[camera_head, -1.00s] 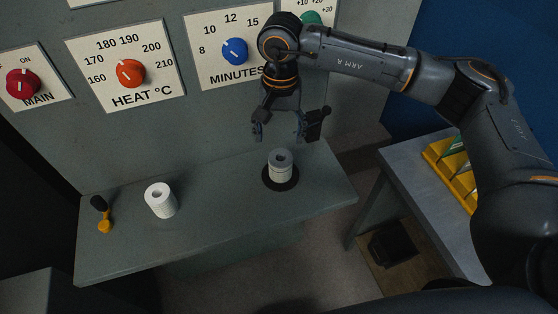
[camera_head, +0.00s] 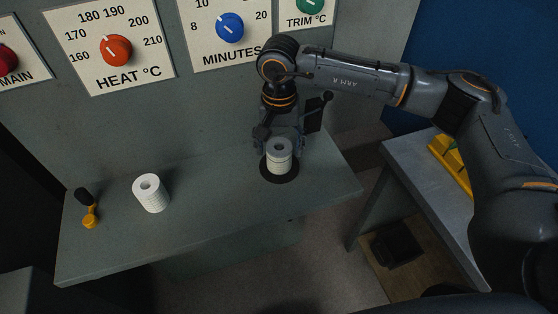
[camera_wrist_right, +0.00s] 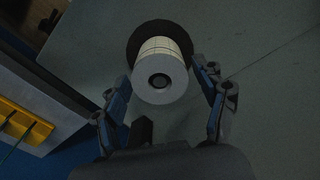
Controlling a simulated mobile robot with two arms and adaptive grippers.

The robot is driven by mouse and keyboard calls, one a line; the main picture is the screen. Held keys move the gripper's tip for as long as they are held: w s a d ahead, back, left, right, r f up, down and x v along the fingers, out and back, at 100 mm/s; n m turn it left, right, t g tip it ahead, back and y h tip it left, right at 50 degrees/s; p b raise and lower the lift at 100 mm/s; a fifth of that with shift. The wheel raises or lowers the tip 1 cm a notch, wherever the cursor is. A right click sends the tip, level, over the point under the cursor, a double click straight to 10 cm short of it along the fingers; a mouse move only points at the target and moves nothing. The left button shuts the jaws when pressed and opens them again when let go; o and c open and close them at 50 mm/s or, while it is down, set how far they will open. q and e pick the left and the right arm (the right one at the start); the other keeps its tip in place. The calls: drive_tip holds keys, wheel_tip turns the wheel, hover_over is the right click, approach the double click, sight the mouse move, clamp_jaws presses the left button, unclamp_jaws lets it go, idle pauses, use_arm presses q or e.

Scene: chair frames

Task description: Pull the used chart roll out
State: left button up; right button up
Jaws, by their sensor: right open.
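The chart roll with dark lines (camera_head: 279,157) stands upright on a dark round base (camera_head: 280,177) toward the right of the grey shelf (camera_head: 215,225). My right gripper (camera_head: 280,146) is open, with its fingers down around the top of this roll. In the right wrist view the roll (camera_wrist_right: 161,72) lies between the two open fingers (camera_wrist_right: 165,95), with a gap on each side. A second, plain white roll (camera_head: 150,194) stands on the shelf to the left. My left gripper is not in view.
A yellow and black tool (camera_head: 88,212) is at the shelf's left end. The panel behind carries a red knob, an orange knob (camera_head: 116,50), a blue knob (camera_head: 230,27) and a green knob. A side table (camera_head: 415,175) with a yellow rack (camera_head: 450,165) stands right.

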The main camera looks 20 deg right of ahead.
drive_tip(key=shift+c, duration=0.4)
drive_tip(key=c, duration=0.9)
drive_tip(key=shift+o, duration=0.2)
drive_tip(key=shift+r, duration=0.1)
drive_tip(key=shift+r, duration=0.25)
wheel_tip(320, 180, up, 10)
drive_tip(key=p, duration=0.4)
drive_tip(key=shift+r, duration=0.15)
